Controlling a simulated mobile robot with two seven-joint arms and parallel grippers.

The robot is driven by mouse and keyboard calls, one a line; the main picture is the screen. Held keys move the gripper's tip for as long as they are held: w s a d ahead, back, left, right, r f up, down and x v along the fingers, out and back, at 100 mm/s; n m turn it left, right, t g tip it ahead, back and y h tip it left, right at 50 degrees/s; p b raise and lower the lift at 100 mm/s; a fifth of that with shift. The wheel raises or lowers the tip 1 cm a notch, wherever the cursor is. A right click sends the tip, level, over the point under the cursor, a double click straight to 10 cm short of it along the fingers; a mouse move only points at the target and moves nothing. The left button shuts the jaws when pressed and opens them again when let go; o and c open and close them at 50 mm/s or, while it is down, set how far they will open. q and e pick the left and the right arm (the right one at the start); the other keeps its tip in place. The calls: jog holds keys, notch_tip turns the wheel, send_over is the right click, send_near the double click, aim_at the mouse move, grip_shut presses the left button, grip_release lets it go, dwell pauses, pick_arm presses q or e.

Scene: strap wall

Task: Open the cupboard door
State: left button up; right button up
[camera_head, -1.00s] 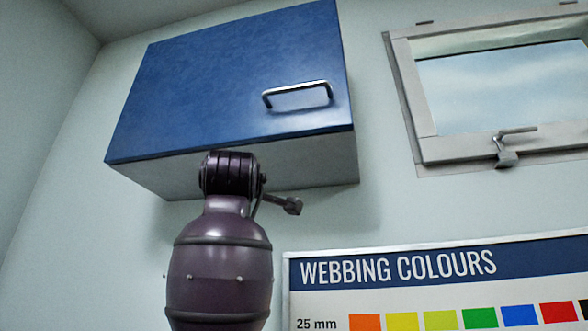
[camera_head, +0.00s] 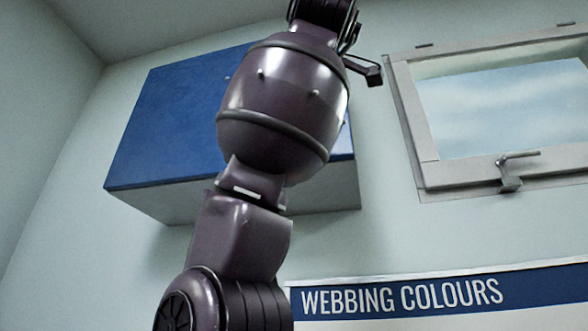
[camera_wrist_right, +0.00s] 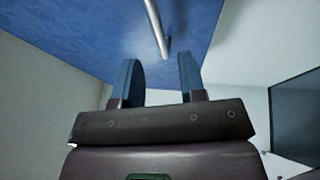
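The blue cupboard door (camera_head: 165,135) is shut on the wall cupboard, whose pale underside (camera_head: 170,205) shows below it. My right arm rises in front of the door in the head view and hides its right part and the handle. In the right wrist view the metal bar handle (camera_wrist_right: 156,28) stands out from the blue door (camera_wrist_right: 75,30). My right gripper (camera_wrist_right: 160,76) is open and empty, its two fingers pointing at the door. The handle lies beyond the fingertips, roughly in line with the gap between them. My left gripper is not in view.
A framed window (camera_head: 430,170) with a latch (camera_head: 510,165) is on the wall right of the cupboard. A "WEBBING COLOURS" board (camera_head: 440,310) hangs below. The wall (camera_head: 370,230) between them is bare.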

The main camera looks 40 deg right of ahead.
jog(key=p+x, duration=0.2)
jog(key=x, duration=0.5)
jog(key=shift+w, duration=0.1)
jog(key=shift+w+d, duration=0.15)
jog(key=shift+w, duration=0.05)
jog(key=shift+c, duration=0.3)
grip_shut()
